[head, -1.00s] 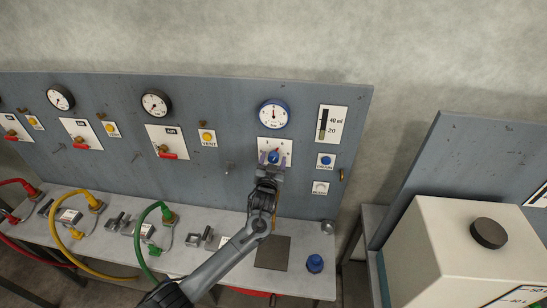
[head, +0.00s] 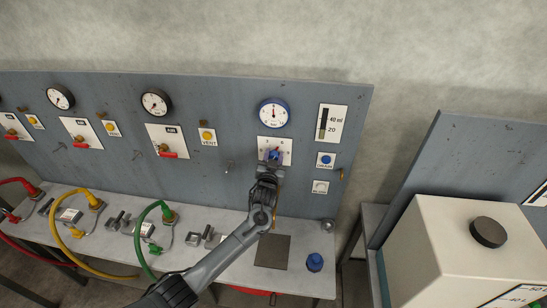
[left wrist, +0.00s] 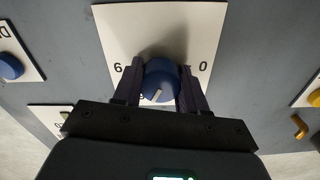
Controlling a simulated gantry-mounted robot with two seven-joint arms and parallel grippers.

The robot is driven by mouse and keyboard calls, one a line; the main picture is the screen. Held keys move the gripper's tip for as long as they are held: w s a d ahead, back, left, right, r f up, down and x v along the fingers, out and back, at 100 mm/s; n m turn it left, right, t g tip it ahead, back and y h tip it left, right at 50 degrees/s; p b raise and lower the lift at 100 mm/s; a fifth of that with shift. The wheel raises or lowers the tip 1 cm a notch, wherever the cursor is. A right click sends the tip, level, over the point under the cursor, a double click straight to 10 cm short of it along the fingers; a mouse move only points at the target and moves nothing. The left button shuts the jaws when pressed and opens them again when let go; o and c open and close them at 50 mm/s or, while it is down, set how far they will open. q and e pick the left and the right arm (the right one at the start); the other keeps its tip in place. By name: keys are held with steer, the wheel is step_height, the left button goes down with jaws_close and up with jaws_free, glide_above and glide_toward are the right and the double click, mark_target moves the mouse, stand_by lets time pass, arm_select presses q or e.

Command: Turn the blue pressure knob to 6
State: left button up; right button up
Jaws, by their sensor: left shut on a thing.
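The blue pressure knob (head: 274,155) sits on a white dial plate (head: 262,141) under the blue-rimmed gauge (head: 273,113). My left gripper (head: 273,161) is at the knob. In the left wrist view my left gripper (left wrist: 160,92) is shut on the blue knob (left wrist: 160,78), one dark finger on each side. The knob's white mark points down and slightly left there, between the two. The nearest number is partly hidden. My right gripper is not in view.
The DRAIN button (head: 326,160) and a smaller white plate (head: 320,187) are right of the dial. The yellow VENT button (head: 207,136) is left. A blue cap-like piece (head: 314,262) and a dark square pad (head: 272,252) are on the bench below.

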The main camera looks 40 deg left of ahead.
arm_select(q)
steer(key=shift+r+m, duration=0.15)
steer(key=shift+m, duration=0.15)
steer(key=o, duration=1.1)
steer(key=shift+c, duration=0.2)
steer(key=b+v, duration=0.1)
steer(key=v, duration=0.9)
steer(key=shift+s+d, duration=0.2)
steer(key=shift+s, duration=0.15)
